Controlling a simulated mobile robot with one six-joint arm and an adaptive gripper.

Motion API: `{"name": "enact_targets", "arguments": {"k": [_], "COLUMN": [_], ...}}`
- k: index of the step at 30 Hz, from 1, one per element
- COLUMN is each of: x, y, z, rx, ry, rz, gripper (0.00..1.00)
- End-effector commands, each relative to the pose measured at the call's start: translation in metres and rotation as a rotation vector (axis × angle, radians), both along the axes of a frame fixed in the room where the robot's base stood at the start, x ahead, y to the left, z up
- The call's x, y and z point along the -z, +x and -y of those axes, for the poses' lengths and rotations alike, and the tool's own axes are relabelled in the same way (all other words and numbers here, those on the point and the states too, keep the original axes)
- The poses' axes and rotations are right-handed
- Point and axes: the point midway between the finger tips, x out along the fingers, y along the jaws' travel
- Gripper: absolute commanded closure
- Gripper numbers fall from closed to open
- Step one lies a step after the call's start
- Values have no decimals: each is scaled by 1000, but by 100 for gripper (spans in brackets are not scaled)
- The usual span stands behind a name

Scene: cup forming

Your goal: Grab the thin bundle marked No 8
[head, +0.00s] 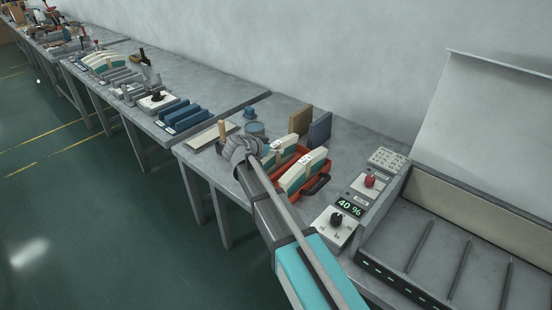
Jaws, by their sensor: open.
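A red tray (313,188) with a dark handle stands on the near table. It holds several cream-and-teal bundles, among them a front bundle (302,172) and one behind it to the left (279,153). Both carry small white tags, whose numbers are too small to read surely, so I cannot tell which is No 8. My gripper (240,150) is over the table at the left end of the tray, apart from the bundles and holding nothing that I can see. Its fingertips are hard to make out. My arm hides part of the tray's left side.
Behind the tray stand a brown block (300,121) and a dark blue block (320,130). Blue round items (254,128) and a wooden handle (222,131) are near my gripper. A control box (337,222) and a large open-lidded machine (440,245) stand at right.

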Motion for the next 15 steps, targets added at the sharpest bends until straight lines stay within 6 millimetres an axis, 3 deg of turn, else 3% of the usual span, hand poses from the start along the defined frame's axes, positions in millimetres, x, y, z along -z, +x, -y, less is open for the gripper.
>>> {"name": "enact_targets", "arguments": {"k": [2,12,15], "x": [0,0,0], "y": [0,0,0], "z": [0,0,0], "rx": [0,0,0], "ry": [0,0,0], "rz": [0,0,0], "gripper": [24,87,100]}}
